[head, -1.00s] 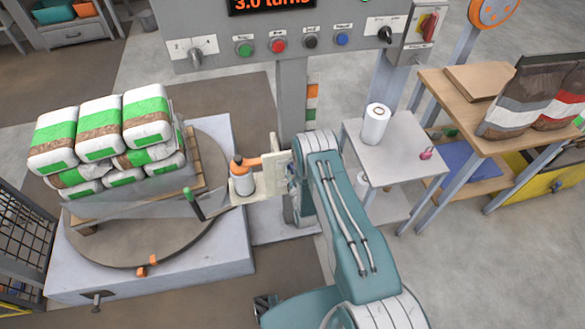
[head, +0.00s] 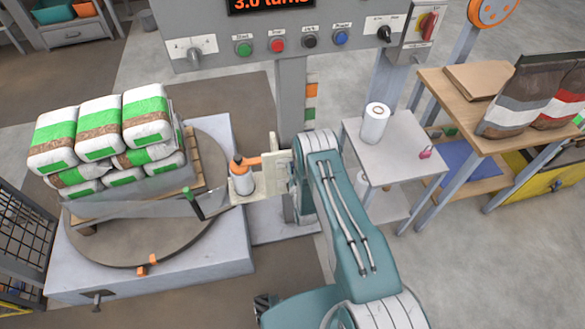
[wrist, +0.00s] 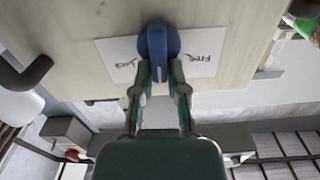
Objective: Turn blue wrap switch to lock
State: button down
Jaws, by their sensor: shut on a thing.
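The blue wrap switch (wrist: 158,48) is a round knob with a raised grip on a white plate (wrist: 112,58) in the wrist view. The plate carries upside-down lettering on both sides, apparently "Lock" at left and "Free" at right. My gripper (wrist: 160,76) is shut on the knob's grip, one finger on each side. The grip points down in this view, between the two words. In the head view my arm (head: 345,215) reaches to the pale wrap carriage (head: 275,185) on the post; the switch and fingertips are hidden there.
A wrap roll (head: 241,180) sits on the carriage beside the turntable (head: 110,255), which bears stacked bags (head: 100,140). A green-handled tool (head: 189,195) is near the film. A control panel (head: 290,38) is above, and a small table (head: 395,150) is to the right.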

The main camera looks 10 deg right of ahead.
jog(key=m, duration=0.3)
jog(key=d+m, duration=0.1)
jog(key=m, duration=0.3)
jog(key=d+m, duration=0.1)
jog(key=m, duration=0.3)
jog(key=shift+w+f, duration=0.25)
jog(key=shift+w, duration=0.05)
jog(key=shift+m, duration=0.3)
jog(key=c, duration=0.7)
grip_release()
jog(key=shift+f, duration=0.1)
jog(key=shift+o, duration=0.2)
jog(key=shift+w+d, duration=0.1)
